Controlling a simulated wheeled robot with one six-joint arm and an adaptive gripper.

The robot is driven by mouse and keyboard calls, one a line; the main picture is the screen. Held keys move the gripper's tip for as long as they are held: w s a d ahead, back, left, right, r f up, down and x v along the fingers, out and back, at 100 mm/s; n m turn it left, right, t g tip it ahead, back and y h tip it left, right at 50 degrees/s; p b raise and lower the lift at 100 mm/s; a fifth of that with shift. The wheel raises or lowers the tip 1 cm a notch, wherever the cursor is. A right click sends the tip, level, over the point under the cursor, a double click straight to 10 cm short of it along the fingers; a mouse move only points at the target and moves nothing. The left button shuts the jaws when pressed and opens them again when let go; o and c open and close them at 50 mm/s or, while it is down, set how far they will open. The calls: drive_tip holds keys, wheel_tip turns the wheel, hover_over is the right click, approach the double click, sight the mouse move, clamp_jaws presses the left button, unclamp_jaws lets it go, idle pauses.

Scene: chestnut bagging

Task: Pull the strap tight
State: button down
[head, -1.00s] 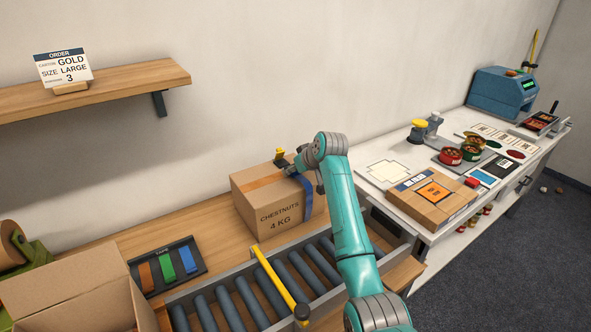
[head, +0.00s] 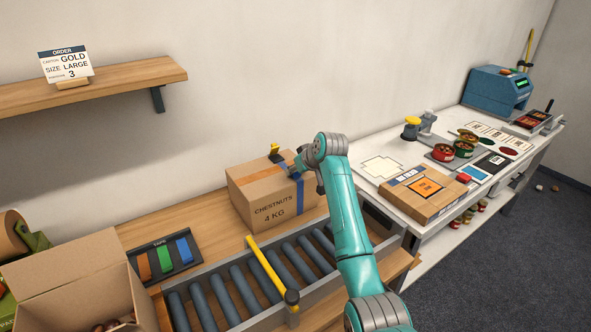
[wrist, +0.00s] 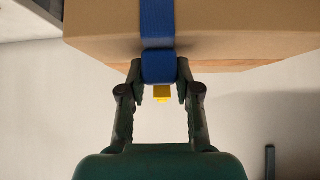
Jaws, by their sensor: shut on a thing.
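The strap is a blue band (head: 299,192) running over the top and down the front of a closed cardboard carton (head: 250,197) marked "CHESTNUTS 4 KG". In the wrist view the strap (wrist: 157,25) runs down the carton face to a blue end piece (wrist: 159,67). My gripper (head: 297,168) is at the carton's top right edge. In the wrist view my gripper (wrist: 160,82) has its fingertips on both sides of the blue end piece and is shut on it. A yellow part (wrist: 162,94) shows just beyond it. How tight the strap sits is hard to tell.
A roller conveyor (head: 250,285) with a yellow bar (head: 270,266) lies in front of the carton. A black tray with coloured tapes (head: 163,258) and an open carton (head: 75,272) stand left. A white bench (head: 380,166) with several items stands right.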

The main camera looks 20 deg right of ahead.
drive_tip(key=shift+s, duration=0.3)
drive_tip(key=c, duration=0.8)
unclamp_jaws()
drive_tip(key=shift+d, duration=0.1)
drive_tip(key=v, duration=1.2)
